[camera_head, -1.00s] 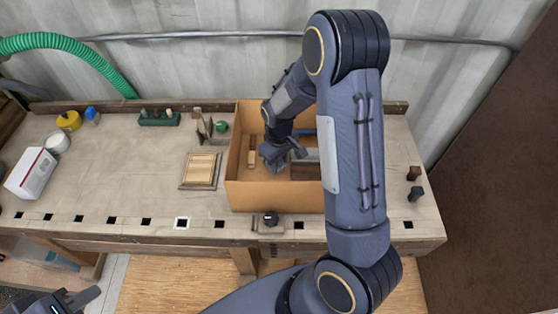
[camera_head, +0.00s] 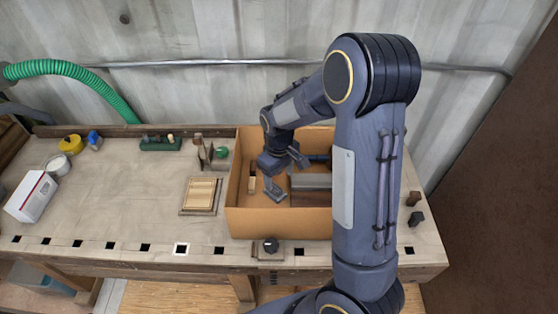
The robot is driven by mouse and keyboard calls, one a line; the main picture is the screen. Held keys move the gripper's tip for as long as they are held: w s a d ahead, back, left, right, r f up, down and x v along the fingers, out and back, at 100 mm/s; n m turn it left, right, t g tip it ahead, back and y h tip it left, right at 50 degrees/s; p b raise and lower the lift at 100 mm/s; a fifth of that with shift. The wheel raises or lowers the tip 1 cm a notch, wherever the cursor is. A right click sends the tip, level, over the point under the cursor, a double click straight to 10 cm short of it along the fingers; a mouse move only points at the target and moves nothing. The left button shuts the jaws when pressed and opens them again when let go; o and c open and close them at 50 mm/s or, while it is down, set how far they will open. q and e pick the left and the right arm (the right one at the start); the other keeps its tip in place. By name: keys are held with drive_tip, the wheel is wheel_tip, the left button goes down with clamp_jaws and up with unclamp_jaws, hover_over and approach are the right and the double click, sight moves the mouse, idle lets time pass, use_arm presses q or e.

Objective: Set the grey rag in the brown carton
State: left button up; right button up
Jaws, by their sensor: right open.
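The brown carton (camera_head: 275,222) stands open on the workbench, right of the middle. My right gripper (camera_head: 287,174) is inside the carton's opening, pointing down and to the right, with its fingers spread and nothing seen between them. A flat grey-topped piece (camera_head: 311,181) with a darker brownish front lies in the carton just right of the fingers. I cannot tell if it is the grey rag. My right arm hides the carton's right end. My left gripper is out of view.
In the carton are a wooden strip (camera_head: 252,184) and a blue item (camera_head: 318,159). A wooden frame (camera_head: 200,195) lies left of it. A black knob (camera_head: 270,245) sits at its front. A white box (camera_head: 31,196) stands far left. The bench's left middle is clear.

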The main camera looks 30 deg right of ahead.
sight(279, 190)
wheel_tip(279, 190, up, 7)
drive_tip(key=s+a+r+m+t+y, duration=0.2)
drive_tip(key=s+a+r, duration=0.1)
drive_tip(key=s, duration=0.7)
drive_tip(key=s+a+r+m+t+y, duration=0.1)
drive_tip(key=s+a+r+m+t, duration=0.1)
drive_tip(key=s, duration=0.8)
wheel_tip(279, 190, up, 3)
drive_tip(key=shift+s+a+m+t+y, duration=0.35)
drive_tip(key=shift+a+t, duration=0.45)
drive_tip(key=shift+a, duration=0.4)
